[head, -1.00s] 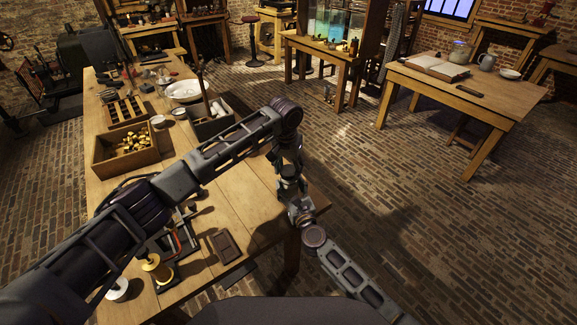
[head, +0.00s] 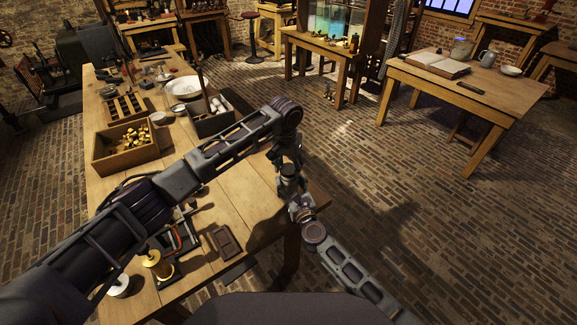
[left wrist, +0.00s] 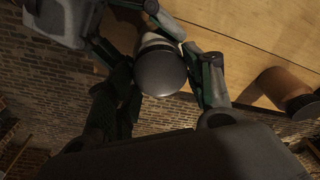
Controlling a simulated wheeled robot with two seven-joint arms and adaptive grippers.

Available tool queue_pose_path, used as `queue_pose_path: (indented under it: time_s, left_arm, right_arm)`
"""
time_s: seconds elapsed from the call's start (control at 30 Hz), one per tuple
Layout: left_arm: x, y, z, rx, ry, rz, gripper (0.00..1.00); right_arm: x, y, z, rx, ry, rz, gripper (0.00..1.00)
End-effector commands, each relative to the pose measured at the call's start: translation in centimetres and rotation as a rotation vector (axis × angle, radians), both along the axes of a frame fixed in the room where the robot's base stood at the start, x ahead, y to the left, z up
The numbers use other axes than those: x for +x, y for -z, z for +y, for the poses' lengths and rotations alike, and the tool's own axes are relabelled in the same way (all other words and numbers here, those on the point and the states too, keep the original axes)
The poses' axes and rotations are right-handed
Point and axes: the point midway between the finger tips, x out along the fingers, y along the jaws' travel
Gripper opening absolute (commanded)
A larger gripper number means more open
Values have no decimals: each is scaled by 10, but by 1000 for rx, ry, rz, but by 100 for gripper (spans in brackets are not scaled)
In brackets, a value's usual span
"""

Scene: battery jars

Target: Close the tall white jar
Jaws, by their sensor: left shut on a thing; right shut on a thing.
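In the left wrist view, my left gripper (left wrist: 163,60) has its two fingers on either side of a dark round lid (left wrist: 160,74) and is shut on it. A pale strip of the tall white jar (left wrist: 156,40) shows just behind the lid, in line with it. I cannot tell whether the lid is fully seated. My right gripper (left wrist: 150,14) comes in from the top left and is shut around the jar, partly hidden. In the head view both hands meet near the table's right edge, and my arms hide the jar and lid.
The wooden workbench (head: 218,205) has a box of brass pieces (head: 127,148), a white bowl (head: 183,87) and a dark flat block (head: 225,242). A brown cylinder with a dark end (left wrist: 280,90) shows in the wrist view. Brick floor (head: 430,240) lies open to the right.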

Motion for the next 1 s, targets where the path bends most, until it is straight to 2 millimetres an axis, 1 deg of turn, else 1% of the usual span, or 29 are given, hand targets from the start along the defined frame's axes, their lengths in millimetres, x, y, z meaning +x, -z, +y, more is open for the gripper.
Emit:
queue_pose_path:
  time_s: [0.9, 0.93, 1.0]
  left_arm:
    - [0, 11, 0, -1, 1, 0, 45]
    - [0, 11, 0, -1, 1, 0, 45]
    - [0, 11, 0, 0, 5, 0, 45]
  right_arm:
    - [0, 0, -1, -1, 1, 0, 19]
    - [0, 0, 0, -1, 1, 0, 0]
    - [0, 0, -1, -1, 1, 0, 0]
